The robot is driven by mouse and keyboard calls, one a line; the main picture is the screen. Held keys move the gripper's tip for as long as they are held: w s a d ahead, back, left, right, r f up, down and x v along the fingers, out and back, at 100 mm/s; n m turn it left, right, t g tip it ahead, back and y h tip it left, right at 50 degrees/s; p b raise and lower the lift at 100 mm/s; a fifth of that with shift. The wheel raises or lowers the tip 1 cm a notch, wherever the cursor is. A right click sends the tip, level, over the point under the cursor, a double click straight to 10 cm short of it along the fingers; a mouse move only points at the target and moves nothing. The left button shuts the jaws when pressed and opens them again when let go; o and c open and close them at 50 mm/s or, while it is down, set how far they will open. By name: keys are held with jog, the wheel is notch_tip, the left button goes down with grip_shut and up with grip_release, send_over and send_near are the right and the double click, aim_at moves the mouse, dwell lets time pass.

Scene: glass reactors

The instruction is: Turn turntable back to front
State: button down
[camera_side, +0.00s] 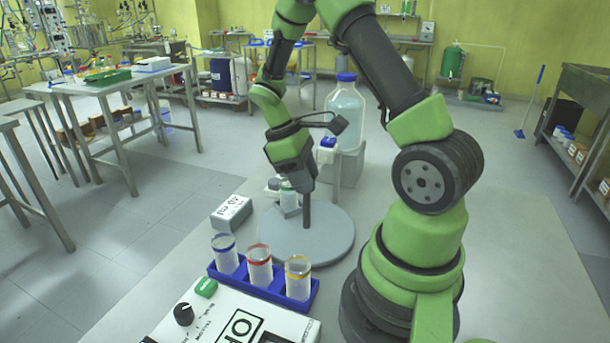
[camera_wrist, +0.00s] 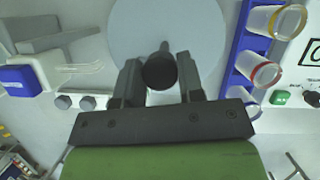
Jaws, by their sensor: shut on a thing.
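The turntable (camera_side: 335,242) is a light grey round disc on the bench in the side view; it also shows in the wrist view (camera_wrist: 200,35). A dark upright post (camera_side: 307,216) stands on the disc. My gripper (camera_side: 303,190) is above the disc and shut on the post. In the wrist view, my two fingers (camera_wrist: 158,88) flank the dark round top of the post (camera_wrist: 160,72). A small bottle with a green band (camera_side: 289,199) stands behind my gripper at the disc's back left, partly hidden.
A blue rack (camera_side: 262,291) with three tubes, banded blue, red and yellow, stands in front of the disc. A grey box (camera_side: 231,212) is to the left. A white device (camera_side: 225,322) with a black knob is at the front. A large blue-capped bottle (camera_side: 345,112) stands behind.

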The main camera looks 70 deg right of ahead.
jog(key=shift+n+t+h, duration=0.35)
jog(key=shift+n+h, duration=0.2)
jog(key=shift+n, duration=1)
jog(key=shift+n+t+h, duration=0.35)
jog(key=shift+n+h, duration=0.2)
jog(key=shift+n, duration=1)
jog(key=shift+a+n, duration=0.1)
jog(key=shift+n, duration=0.4)
jog(key=c, duration=0.8)
grip_release()
jog(key=shift+o, duration=0.2)
jog(key=v, duration=1)
jog(key=shift+a, duration=0.1)
jog(key=s+a+r+m+t+y, duration=0.5)
jog(key=s+a+r+m+t, duration=0.4)
jog(key=a+m, duration=0.4)
jog(key=shift+r+t, duration=0.5)
jog(key=shift+t, duration=0.2)
